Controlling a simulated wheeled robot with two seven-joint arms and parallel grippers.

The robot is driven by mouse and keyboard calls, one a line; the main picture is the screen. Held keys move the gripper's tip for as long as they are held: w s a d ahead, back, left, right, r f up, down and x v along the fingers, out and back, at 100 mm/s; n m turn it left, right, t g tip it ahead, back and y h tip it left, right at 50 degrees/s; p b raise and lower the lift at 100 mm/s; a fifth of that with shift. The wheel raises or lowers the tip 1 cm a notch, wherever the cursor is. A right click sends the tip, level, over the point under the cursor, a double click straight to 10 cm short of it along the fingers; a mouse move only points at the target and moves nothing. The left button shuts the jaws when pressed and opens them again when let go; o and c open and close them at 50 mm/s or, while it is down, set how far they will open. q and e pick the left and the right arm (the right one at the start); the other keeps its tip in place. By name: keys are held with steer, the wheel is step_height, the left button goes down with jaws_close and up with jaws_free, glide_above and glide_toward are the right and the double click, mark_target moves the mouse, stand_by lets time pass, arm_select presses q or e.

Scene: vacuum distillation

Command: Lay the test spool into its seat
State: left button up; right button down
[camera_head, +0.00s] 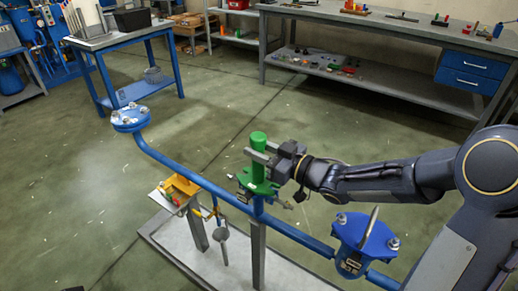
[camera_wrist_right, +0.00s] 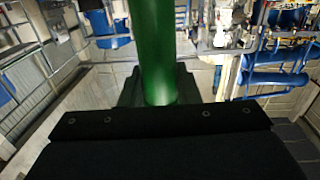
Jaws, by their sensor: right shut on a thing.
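The green test spool (camera_head: 259,138) stands upright above the middle of the blue pipe (camera_head: 200,183). Its lower part is a wider green flange-like piece (camera_head: 258,184). My right gripper (camera_head: 259,156) reaches in from the right and is shut on the green upright tube. In the right wrist view the green tube (camera_wrist_right: 158,50) runs up from just beyond the dark gripper body. I cannot tell whether the spool's lower end touches the pipe; the seat is not clearly visible. My left gripper is not in view.
A blue flange with bolts (camera_head: 130,117) ends the pipe at left. Another bolted blue flange (camera_head: 364,235) with an upright rod lies below my right arm. A grey workbench (camera_head: 400,28) and blue table (camera_head: 128,38) stand behind open floor.

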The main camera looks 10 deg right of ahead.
steer(key=c, duration=1)
jaws_free()
steer(key=shift+r, duration=0.1)
steer(key=v, duration=0.7)
steer(key=shift+s+d+p, duration=0.3)
steer(key=shift+s+p, duration=0.05)
steer(key=shift+p, duration=0.05)
